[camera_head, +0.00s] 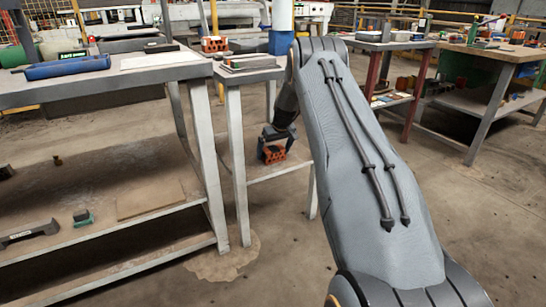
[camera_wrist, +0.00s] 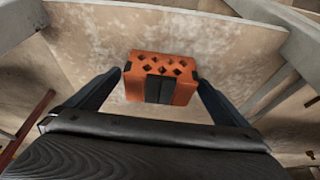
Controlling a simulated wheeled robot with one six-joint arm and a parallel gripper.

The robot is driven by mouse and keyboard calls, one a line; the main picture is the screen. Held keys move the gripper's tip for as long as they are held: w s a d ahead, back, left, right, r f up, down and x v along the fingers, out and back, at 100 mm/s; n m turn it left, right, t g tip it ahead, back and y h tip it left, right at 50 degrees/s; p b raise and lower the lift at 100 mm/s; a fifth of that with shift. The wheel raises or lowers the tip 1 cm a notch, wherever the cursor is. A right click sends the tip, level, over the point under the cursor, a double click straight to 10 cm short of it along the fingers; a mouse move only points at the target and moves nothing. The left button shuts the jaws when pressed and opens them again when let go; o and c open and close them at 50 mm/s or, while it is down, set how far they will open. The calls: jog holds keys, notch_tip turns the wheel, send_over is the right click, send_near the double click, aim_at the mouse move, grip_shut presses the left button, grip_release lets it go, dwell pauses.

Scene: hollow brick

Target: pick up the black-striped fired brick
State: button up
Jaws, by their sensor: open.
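The black-striped fired brick (camera_wrist: 178,66) is orange with diamond-shaped holes in its upper side and black stripes on its front. In the head view the brick (camera_head: 272,154) sits on the lower shelf of the small metal stand. My gripper (camera_wrist: 160,79) is open, one finger on each side of the brick in the wrist view, with gaps visible on both sides. In the head view my gripper (camera_head: 276,137) is right at the brick and hides part of it. I cannot tell how far down the fingers reach.
The brick's shelf (camera_head: 266,174) is tight between the stand's legs, under its top (camera_head: 262,76). Another orange brick (camera_head: 214,44) is up near the stand's top. A long workbench (camera_head: 120,82) stands at left. Open floor (camera_head: 265,250) lies in front.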

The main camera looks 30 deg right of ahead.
jog(key=shift+c, duration=0.4)
jog(key=c, duration=1.1)
jog(key=shift+c, duration=0.9)
jog(key=shift+r, duration=0.2)
